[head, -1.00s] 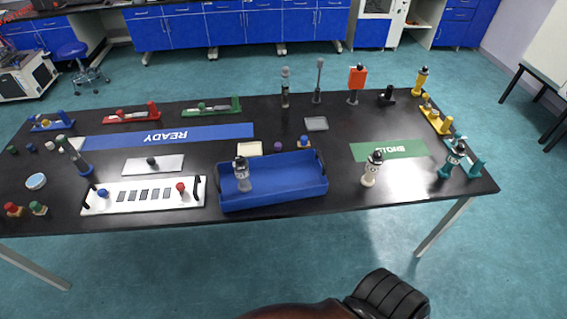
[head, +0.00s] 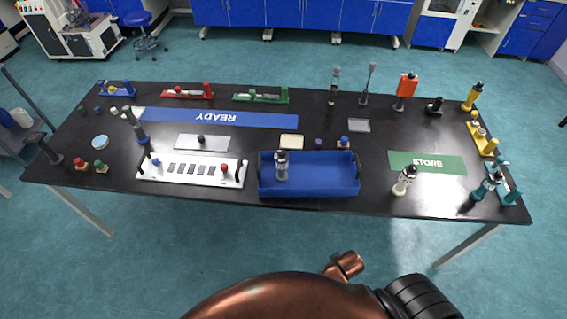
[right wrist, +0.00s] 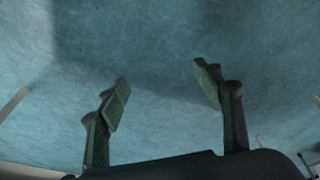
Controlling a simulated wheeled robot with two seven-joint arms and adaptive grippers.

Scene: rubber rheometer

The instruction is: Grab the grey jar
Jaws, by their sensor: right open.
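The grey jar (head: 282,169), with a dark cap, stands upright in the left part of the blue tray (head: 330,189) near the table's front edge. My right gripper (right wrist: 163,88) shows in the right wrist view, with its two fingers spread wide apart and nothing between them. Only floor shows beyond its fingers, so it is away from the jar. In the head view only a copper and black part of my arm shows at the bottom, below the table. My left gripper is not in view.
A cream jar (head: 403,184) stands right of the tray by the green STORE mat (head: 427,155). A teal jar (head: 486,188) leans at the right end. A white panel (head: 190,181) with knobs and handles lies left of the tray. Floor in front of the table is clear.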

